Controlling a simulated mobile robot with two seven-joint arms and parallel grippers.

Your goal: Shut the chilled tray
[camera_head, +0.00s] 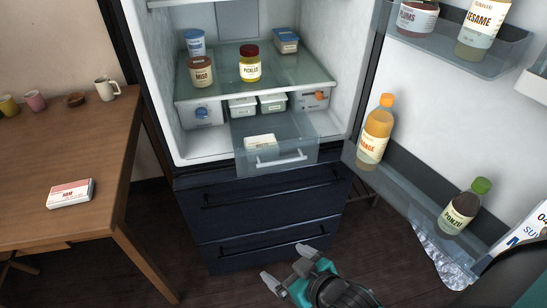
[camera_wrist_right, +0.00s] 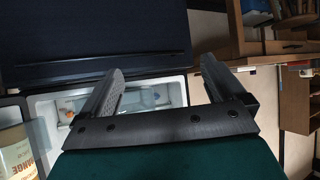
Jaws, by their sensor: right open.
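The chilled tray (camera_head: 247,162) is a clear drawer at the bottom of the open fridge. It is pulled out past the shelf edge, with a pale bar handle on its front and white containers inside. My right gripper (camera_head: 288,265) is open and empty, low in front of the dark lower drawers and apart from the tray. In the right wrist view, the two fingers (camera_wrist_right: 160,88) stand wide apart with nothing between them, and the lit fridge interior shows beyond. My left gripper is not in view.
The fridge door (camera_head: 350,158) stands open at right, its bins holding an orange bottle (camera_head: 377,133) and a ponzu bottle (camera_head: 464,208). A wooden table (camera_head: 100,150) with a small box (camera_head: 70,193) stands at left. Dark lower drawers (camera_head: 262,200) sit below the tray.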

